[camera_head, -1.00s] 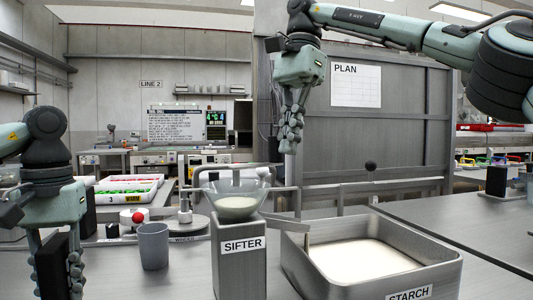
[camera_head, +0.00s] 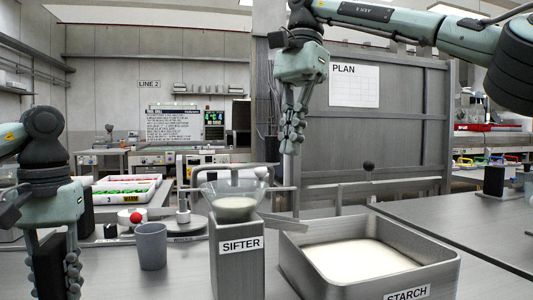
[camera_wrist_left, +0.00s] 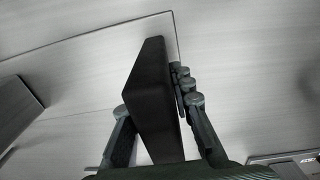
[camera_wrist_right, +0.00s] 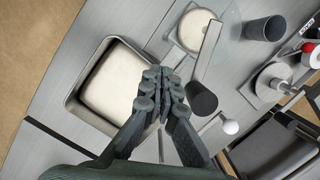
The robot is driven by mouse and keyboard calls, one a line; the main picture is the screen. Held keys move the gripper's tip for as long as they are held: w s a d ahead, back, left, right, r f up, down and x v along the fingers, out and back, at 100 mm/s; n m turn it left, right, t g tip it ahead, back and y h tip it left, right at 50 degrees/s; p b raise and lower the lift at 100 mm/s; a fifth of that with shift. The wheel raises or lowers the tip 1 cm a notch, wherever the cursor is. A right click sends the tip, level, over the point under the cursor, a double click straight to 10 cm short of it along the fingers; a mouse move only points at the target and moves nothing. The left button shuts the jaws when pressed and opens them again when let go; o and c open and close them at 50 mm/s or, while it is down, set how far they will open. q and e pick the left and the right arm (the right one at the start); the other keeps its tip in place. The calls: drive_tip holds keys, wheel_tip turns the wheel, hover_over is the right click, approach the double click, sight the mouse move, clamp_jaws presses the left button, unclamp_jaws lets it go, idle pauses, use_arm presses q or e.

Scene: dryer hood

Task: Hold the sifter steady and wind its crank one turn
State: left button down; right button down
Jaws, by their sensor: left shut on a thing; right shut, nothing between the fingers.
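The grey sifter (camera_head: 238,270) stands upright on the bench, with a clear bowl (camera_head: 228,200) of white powder on top. A metal bar (camera_head: 286,188) and a pale ball (camera_head: 261,172) show beside the bowl; I cannot tell how they join. My left gripper (camera_head: 55,270) is left of the sifter, apart from it, shut on a black slab (camera_wrist_left: 153,100). My right gripper (camera_head: 292,148) is shut and empty, pointing down above the bench, right of the bowl. In the right wrist view its fingertips (camera_wrist_right: 160,85) touch nothing, with the sifter bowl (camera_wrist_right: 195,28) beyond.
The starch tray (camera_head: 443,275) stands right of the sifter. A grey cup (camera_head: 152,246) stands to its left. A red-knobbed item (camera_head: 136,217) and a white tray (camera_head: 128,190) lie farther left. The right bench is mostly clear.

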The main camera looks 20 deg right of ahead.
idle(0.3)
drive_tip(key=s+r+m+t, duration=0.1)
drive_tip(key=s+r+m, duration=0.45)
drive_tip(key=r, duration=0.35)
wheel_tip(320, 180, down, 9)
drive_tip(key=w, duration=0.1)
drive_tip(key=shift+a+m, duration=0.35)
drive_tip(key=shift+a, duration=0.1)
drive_tip(key=shift+f, duration=0.1)
idle(0.9)
drive_tip(key=w+d+n+g, duration=0.1)
drive_tip(key=w+n, duration=0.5)
drive_tip(key=n, duration=0.2)
drive_tip(key=shift+w+d, duration=0.35)
drive_tip(key=shift+d, duration=0.05)
drive_tip(key=shift+s, duration=0.15)
idle(0.3)
